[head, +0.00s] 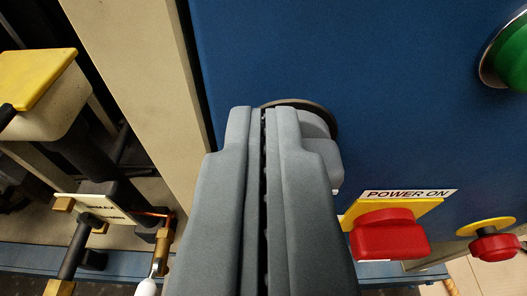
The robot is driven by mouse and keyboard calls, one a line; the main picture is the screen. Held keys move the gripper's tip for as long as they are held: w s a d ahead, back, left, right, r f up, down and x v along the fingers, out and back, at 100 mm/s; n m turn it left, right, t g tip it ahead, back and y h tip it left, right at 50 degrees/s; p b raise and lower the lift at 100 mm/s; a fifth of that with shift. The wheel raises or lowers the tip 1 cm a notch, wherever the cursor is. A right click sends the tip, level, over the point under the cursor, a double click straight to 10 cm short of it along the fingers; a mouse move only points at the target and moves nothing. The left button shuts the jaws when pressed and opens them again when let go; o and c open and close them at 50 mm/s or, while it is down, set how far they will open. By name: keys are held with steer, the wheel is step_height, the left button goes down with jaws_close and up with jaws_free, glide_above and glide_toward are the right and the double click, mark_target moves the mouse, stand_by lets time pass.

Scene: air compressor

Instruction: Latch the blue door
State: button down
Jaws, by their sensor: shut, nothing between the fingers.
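The blue door (330,50) fills the upper middle and right of the head view. Its left edge lies beside a beige frame post (140,70), with a dark gap between them. A round latch with a dark rim and a grey handle (324,155) sits on the door near that edge. My gripper (264,112) is shut, with its grey fingers side by side and nothing between them. Its fingertips are in front of the latch and hide its left and lower parts. I cannot tell whether they touch it.
Right of my gripper are a red switch (388,235) under a "POWER ON" label (408,194), a smaller red knob (495,246) and a green button (510,55). Left are a yellow-topped box (35,78) and brass and copper fittings (160,240) beyond the post.

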steer(key=shift+a+f+n+h, duration=0.15)
steer(key=shift+a+n+h, duration=0.1)
steer(key=shift+n, duration=0.35)
steer(key=shift+a+f+n+h, duration=0.15)
steer(key=shift+n+h, duration=0.1)
steer(key=shift+n, duration=0.35)
steer(key=shift+a+f+n+h, duration=0.2)
steer(key=shift+n+h, duration=0.1)
steer(key=shift+n, duration=0.4)
steer(key=shift+a+f+n+h, duration=0.15)
steer(key=shift+n+h, duration=0.15)
steer(key=shift+n, duration=0.4)
steer(key=shift+a+f+n+t+h, duration=0.1)
steer(key=shift+f+n+t+h, duration=0.1)
steer(key=shift+n, duration=0.45)
steer(key=shift+a+f+n+t+h, duration=0.1)
steer(key=shift+f+n+h, duration=0.1)
steer(key=shift+n, duration=0.45)
steer(key=shift+f+n+t+h, duration=0.15)
steer(key=shift+f+n+h, duration=0.1)
steer(key=shift+n, duration=0.5)
steer(key=shift+f+n+t+h, duration=0.15)
steer(key=shift+f+n, duration=0.05)
steer(key=shift+n, duration=0.55)
stand_by(2.1)
steer(key=shift+w+a, duration=0.1)
